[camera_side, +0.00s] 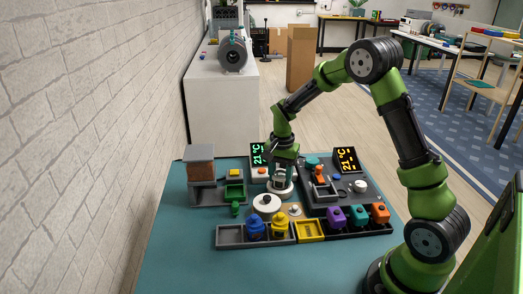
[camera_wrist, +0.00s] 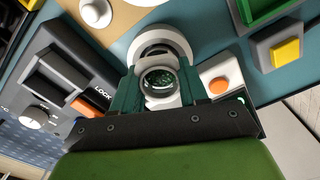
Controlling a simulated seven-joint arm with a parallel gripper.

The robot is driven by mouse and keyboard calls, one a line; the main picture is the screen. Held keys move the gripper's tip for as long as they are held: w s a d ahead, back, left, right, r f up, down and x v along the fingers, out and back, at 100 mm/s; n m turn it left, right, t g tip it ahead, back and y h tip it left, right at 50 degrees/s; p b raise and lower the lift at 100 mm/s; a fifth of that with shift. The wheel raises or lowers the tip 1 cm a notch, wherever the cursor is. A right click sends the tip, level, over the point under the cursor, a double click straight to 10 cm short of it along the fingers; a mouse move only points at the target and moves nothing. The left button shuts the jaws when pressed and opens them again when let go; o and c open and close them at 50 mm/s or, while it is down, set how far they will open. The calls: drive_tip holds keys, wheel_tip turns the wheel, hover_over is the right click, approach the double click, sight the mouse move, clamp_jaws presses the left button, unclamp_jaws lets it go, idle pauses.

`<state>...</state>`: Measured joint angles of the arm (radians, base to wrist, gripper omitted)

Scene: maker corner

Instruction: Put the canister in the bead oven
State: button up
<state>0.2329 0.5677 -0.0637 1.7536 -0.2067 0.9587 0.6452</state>
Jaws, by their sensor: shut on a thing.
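My gripper (camera_side: 283,176) points down over the worktop and is shut on the canister, a small round piece with a pale rim and a glassy, speckled top (camera_wrist: 160,82). The canister sits between the two dark green fingers in the wrist view; the fingers hide its sides. A white ring-shaped base (camera_wrist: 178,37) lies around and just beyond it, probably the well of the bead oven. The oven's white body with an orange button (camera_wrist: 217,86) is beside it, with a green 21 °C display (camera_side: 257,154) behind. I cannot tell how deep the canister sits.
A dark grey unit with a LOCK label (camera_wrist: 72,70) and a yellow 21 °C display (camera_side: 346,160) stands to the right in the side view. A white round lid (camera_side: 266,204) and a tray (camera_side: 231,235) with blue and yellow pieces are in front. The front left mat is clear.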

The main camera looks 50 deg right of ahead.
drive_tip(key=shift+f, duration=0.55)
idle(0.4)
drive_tip(key=o, duration=1.2)
wheel_tip(320, 180, up, 7)
idle(0.4)
